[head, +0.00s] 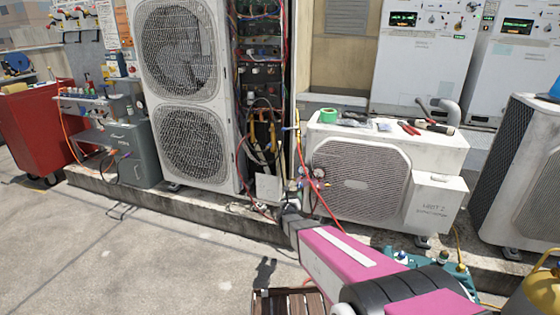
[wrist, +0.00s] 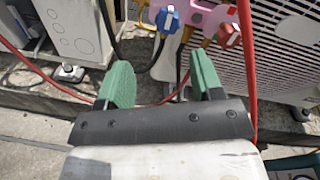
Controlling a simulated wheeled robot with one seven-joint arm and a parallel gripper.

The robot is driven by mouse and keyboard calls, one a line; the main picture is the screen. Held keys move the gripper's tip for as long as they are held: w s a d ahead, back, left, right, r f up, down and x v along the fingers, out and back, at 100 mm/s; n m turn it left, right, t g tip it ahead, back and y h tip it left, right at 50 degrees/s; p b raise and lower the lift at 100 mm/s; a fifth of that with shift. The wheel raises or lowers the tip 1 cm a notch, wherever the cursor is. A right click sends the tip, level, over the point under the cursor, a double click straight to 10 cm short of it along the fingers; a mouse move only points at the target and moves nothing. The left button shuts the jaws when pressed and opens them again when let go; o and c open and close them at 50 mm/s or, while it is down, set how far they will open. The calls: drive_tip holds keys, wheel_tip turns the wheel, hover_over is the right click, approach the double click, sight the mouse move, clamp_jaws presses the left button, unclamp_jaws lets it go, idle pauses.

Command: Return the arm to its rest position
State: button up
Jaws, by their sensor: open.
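My pink arm (head: 350,262) reaches forward and left from the lower right of the head view. My gripper (head: 291,208) is at its far end, low in front of the gap between the tall and the small condenser. In the wrist view my gripper (wrist: 160,84) has its two green-padded fingers wide apart. Nothing is held between them. A pink gauge manifold (wrist: 212,18) with a blue knob (wrist: 168,19) and a red knob (wrist: 229,35) is just beyond the fingers. Whether a finger touches it I cannot tell.
The tall condenser (head: 183,90) stands left and the small condenser (head: 360,180) right, with tools on top. A red hose (head: 326,205) hangs near my gripper. A wooden crate (head: 290,302) is below my arm, and a teal pump (head: 430,262) stands right. The left floor (head: 130,240) is clear.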

drive_tip(key=s+a+r+n+g+y, duration=0.1)
drive_tip(key=s+r+n+g+y, duration=0.2)
drive_tip(key=s+n, duration=0.5)
drive_tip(key=s+a+r+n+g+y, duration=0.1)
drive_tip(key=s+a+n+g+y, duration=0.25)
drive_tip(key=n, duration=0.85)
drive_tip(key=s+d+r+n+g, duration=0.2)
drive_tip(key=s+d+n+g, duration=0.2)
drive_tip(key=s+n, duration=0.3)
drive_tip(key=s+d+r+n+g, duration=0.2)
drive_tip(key=s+d+n+g, duration=0.3)
drive_tip(key=s, duration=0.9)
drive_tip(key=n+g, duration=0.1)
drive_tip(key=n, duration=0.2)
drive_tip(key=shift+s+d+h, duration=0.15)
drive_tip(key=shift+s+h, duration=0.05)
drive_tip(key=shift+h, duration=0.15)
